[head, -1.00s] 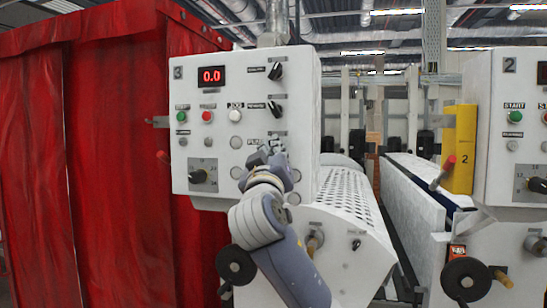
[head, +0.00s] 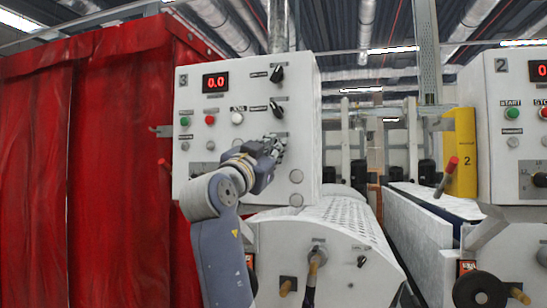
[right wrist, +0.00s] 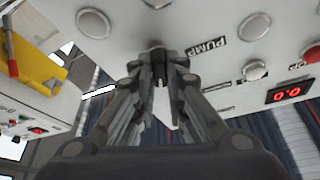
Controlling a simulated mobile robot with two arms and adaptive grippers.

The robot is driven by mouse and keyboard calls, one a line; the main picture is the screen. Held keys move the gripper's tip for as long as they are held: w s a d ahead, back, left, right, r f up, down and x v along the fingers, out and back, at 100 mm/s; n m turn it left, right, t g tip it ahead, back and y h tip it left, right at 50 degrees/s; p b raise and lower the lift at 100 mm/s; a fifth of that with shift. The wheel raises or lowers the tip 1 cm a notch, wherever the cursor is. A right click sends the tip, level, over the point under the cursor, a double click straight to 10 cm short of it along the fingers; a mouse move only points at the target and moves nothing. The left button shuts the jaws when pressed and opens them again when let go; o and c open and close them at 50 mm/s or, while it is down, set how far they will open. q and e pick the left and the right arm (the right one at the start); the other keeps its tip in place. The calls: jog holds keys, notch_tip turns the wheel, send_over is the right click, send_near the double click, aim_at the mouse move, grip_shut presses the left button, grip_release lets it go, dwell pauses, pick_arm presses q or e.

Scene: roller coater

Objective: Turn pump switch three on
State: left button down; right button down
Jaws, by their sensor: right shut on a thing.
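The white control panel marked 3 (head: 195,105) stands left of centre, with a red 0.0 display. My right gripper (head: 275,146) is at its front face, below two black rotary knobs, and hides the pump label and switch in the head view. In the right wrist view, a PUMP label (right wrist: 207,48) shows beside my right gripper (right wrist: 160,80). Its fingers are shut on the pump switch (right wrist: 156,50), a dark knob mostly hidden between the fingertips. Which way the switch points cannot be told. My left gripper is not in view.
A red curtain (head: 110,150) hangs on the left. Panel 2 (head: 500,160) stands at the right, with a yellow block (head: 460,150) beside it. A perforated white cover (head: 335,217) lies below panel 3. Round pale buttons (head: 296,176) sit near my gripper.

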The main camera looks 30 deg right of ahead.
jog(key=shift+m+g, duration=0.6)
jog(key=shift+m, duration=0.5)
jog(key=c, duration=1.6)
grip_release()
jog(key=shift+a, duration=0.15)
jog(key=v, duration=1.1)
jog(key=shift+a+f, duration=0.25)
jog(key=shift+a, duration=0.1)
jog(key=shift+s, duration=0.15)
